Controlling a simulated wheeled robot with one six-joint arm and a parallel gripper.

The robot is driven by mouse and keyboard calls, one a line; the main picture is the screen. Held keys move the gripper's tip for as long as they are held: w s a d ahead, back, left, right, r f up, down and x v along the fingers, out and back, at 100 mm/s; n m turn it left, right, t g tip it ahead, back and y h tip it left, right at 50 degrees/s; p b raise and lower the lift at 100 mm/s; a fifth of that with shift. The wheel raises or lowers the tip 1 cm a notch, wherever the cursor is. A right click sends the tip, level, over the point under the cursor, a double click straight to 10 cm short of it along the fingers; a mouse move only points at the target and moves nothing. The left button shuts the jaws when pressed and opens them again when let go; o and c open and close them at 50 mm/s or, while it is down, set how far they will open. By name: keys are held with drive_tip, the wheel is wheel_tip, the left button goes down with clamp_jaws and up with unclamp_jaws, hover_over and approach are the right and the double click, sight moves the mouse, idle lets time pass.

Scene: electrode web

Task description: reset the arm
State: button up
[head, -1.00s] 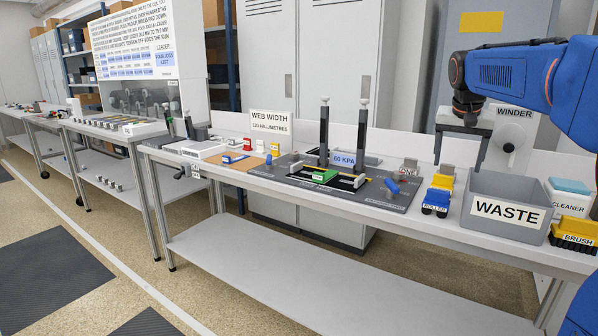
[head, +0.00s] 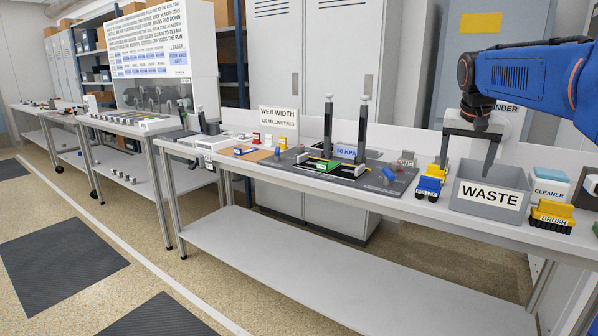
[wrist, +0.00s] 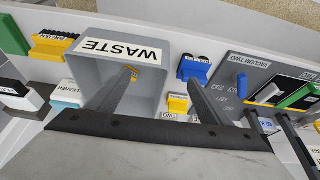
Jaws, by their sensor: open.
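My blue arm reaches in from the right in the head view. My gripper (head: 465,170) points down with its two dark fingers apart and nothing between them. It appears near the left side of the grey WASTE bin (head: 510,203); its exact height cannot be told. In the wrist view my gripper (wrist: 161,72) has one finger in front of the WASTE bin (wrist: 150,85) and the other by the blue roller (wrist: 195,68).
The long bench (head: 330,197) carries a dark vacuum plate (head: 385,185) with two upright posts. A yellow brush (head: 551,216) and a cleaner box (head: 550,186) stand right of the bin. Open floor with dark mats (head: 60,255) lies in front of the benches.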

drive_tip(key=s+a+f+n, duration=0.2)
drive_tip(key=s+a+f, duration=0.3)
drive_tip(key=s, duration=0.6)
drive_tip(key=s+a+f+n+y, duration=0.1)
drive_tip(key=s+a+f, duration=0.3)
drive_tip(key=s+f, duration=0.6)
drive_tip(key=s+a+f+n+t+y, duration=0.1)
drive_tip(key=s+a+f+n, duration=0.2)
drive_tip(key=s, duration=1)
wheel_tip(320, 180, down, 6)
drive_tip(key=a, duration=0.2)
drive_tip(key=shift+a+r, duration=0.25)
drive_tip(key=shift+a, duration=0.1)
